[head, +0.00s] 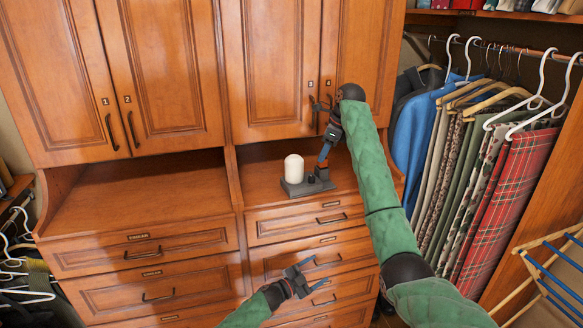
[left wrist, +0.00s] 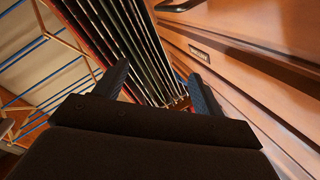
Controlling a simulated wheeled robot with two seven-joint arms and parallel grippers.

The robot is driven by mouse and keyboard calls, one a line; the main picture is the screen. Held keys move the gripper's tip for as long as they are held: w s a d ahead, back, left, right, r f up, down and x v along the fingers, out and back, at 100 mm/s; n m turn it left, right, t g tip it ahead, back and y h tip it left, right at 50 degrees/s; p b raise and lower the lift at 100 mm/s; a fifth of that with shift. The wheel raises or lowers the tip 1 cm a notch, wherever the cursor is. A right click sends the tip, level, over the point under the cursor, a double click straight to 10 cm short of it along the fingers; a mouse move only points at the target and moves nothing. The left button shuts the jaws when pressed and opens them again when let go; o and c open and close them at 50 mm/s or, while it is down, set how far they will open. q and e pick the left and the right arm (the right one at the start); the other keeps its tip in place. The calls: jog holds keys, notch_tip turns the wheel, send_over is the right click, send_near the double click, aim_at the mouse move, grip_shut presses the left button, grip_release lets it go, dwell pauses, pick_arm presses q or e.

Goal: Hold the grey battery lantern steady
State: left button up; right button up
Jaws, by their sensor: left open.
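The lantern (head: 293,171) stands on the counter of the right cabinet section in the head view. My left gripper (head: 313,272) is open and empty, lower down in front of the drawers. Its two parted fingers show in the left wrist view (left wrist: 157,90), with nothing between them.
Wooden drawers (head: 310,230) are close behind my left gripper. Cabinet doors (head: 270,60) with dark handles rise above the counter. The left counter (head: 140,200) is bare. Hanging clothes (head: 500,190) and a wooden rack with blue bars (head: 555,265) are to the right.

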pick_arm(q)
jog(key=d+r+m+g+h, duration=0.1)
jog(key=d+r+m+g, duration=0.15)
jog(key=r, duration=0.25)
jog(key=s+d+r+m+g+h, duration=0.1)
jog(key=d+r+m+g, duration=0.1)
jog(key=r+m+g, duration=0.3)
jog(key=d+r+m+g+h, duration=0.1)
jog(key=d+r+m+g, duration=0.15)
jog(key=r, duration=0.35)
notch_tip(320, 180, up, 30)
jog(key=f+m+t+y, duration=0.1)
jog(key=m+t+y, duration=0.2)
jog(key=m+y, duration=0.95)
send_over(293, 157)
jog(key=s, duration=0.3)
jog(key=n+y, duration=0.1)
jog(key=y, duration=0.1)
jog(key=shift+m+y, duration=0.25)
jog(key=shift+y, duration=0.7)
jog(key=x, duration=0.2)
jog(key=a+x, duration=0.1)
jog(key=x, duration=0.1)
jog(key=shift+w+f, duration=0.2)
jog(key=shift+f, duration=0.2)
jog(key=shift+x, duration=1)
jog(key=x, duration=0.6)
jog(key=shift+a+f, duration=0.15)
jog(key=shift+f, duration=0.05)
jog(key=shift+w, duration=0.1)
